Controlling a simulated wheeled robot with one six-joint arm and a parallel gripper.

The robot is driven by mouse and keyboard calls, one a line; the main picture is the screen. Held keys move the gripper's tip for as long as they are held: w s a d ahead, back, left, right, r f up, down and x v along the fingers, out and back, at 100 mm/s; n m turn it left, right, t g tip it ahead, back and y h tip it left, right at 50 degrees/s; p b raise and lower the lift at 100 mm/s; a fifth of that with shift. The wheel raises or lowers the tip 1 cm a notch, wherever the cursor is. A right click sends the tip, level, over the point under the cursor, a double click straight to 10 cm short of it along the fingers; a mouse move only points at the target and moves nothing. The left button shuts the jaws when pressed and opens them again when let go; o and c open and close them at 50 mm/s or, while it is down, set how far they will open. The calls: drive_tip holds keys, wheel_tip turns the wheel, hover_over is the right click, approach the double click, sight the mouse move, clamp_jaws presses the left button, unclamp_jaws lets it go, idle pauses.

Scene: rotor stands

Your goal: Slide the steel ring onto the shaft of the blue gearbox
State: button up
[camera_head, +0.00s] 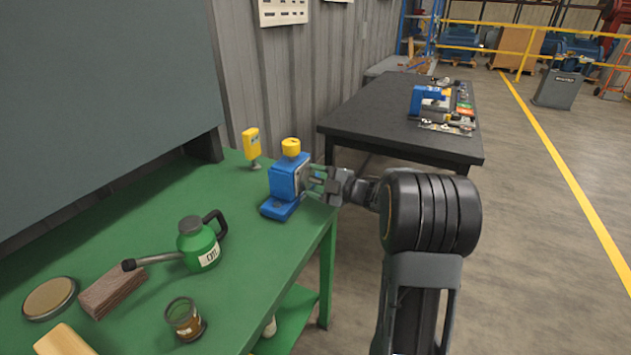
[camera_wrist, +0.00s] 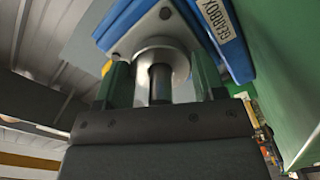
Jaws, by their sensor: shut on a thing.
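The blue gearbox (camera_head: 288,178) stands upright on the green bench near its right edge, with a yellow cap on top. In the wrist view the gearbox (camera_wrist: 222,40) shows its blue body, a "GEARBOX" label and a grey face plate. My gripper (camera_head: 317,182) is at the gearbox's right side. In the wrist view my gripper (camera_wrist: 160,72) has its two green fingers shut on the steel ring (camera_wrist: 152,50). The dark shaft (camera_wrist: 160,84) shows through the ring's middle and sticks out toward the camera. The ring looks to be around it, close to the face plate; any gap is hard to tell.
On the bench are a yellow object (camera_head: 251,143) on a stand, a green oil can (camera_head: 198,245), a glass jar (camera_head: 183,318), a brown block (camera_head: 111,291) and a round lid (camera_head: 50,298). A dark table (camera_head: 375,112) stands behind.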

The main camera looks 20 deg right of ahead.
drive_tip(key=o, duration=1.1)
drive_tip(key=shift+s+d, duration=0.1)
drive_tip(key=shift+v, duration=4.4)
